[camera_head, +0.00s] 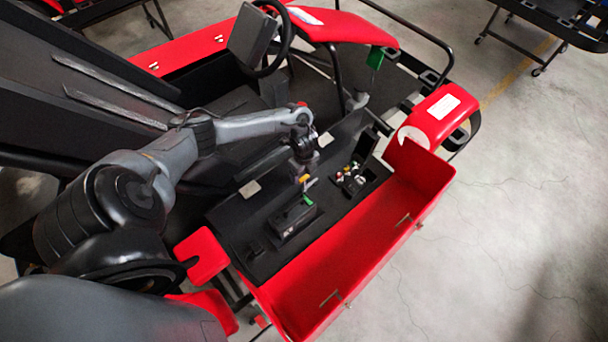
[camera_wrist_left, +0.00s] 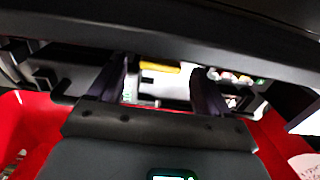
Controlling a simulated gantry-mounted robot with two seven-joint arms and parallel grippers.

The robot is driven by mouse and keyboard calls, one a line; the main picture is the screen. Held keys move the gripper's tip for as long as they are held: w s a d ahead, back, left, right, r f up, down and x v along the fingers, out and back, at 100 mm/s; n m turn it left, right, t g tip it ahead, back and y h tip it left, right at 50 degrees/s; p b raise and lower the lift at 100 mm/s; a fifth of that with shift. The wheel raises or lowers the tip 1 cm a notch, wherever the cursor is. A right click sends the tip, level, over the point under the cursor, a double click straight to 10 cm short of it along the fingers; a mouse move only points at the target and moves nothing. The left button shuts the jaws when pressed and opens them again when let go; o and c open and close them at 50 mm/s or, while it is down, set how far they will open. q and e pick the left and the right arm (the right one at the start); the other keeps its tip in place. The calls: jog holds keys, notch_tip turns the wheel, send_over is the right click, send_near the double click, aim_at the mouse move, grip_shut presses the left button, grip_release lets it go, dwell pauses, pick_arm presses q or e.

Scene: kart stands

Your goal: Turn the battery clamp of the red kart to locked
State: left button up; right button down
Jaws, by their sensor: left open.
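The red kart (camera_head: 345,262) has an open red side pod with a black deck beside it. A black box (camera_head: 293,221), which looks like the battery, sits on the deck with a green piece (camera_head: 307,200) at its upper end. My left gripper (camera_head: 305,180) is open just above and behind that end of the box. In the left wrist view its dark fingers (camera_wrist_left: 158,88) stand apart, with a yellow piece (camera_wrist_left: 165,68) and a pale part (camera_wrist_left: 131,88) showing between and beyond them. I cannot make out the clamp or its position clearly. My right gripper is not in view.
A small compartment (camera_head: 354,181) with coloured parts and a raised black lid (camera_head: 366,146) lies right of my gripper. Bare concrete floor (camera_head: 510,220) lies to the right.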

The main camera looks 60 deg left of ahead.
pick_arm(q)
jog(key=shift+f, duration=0.9)
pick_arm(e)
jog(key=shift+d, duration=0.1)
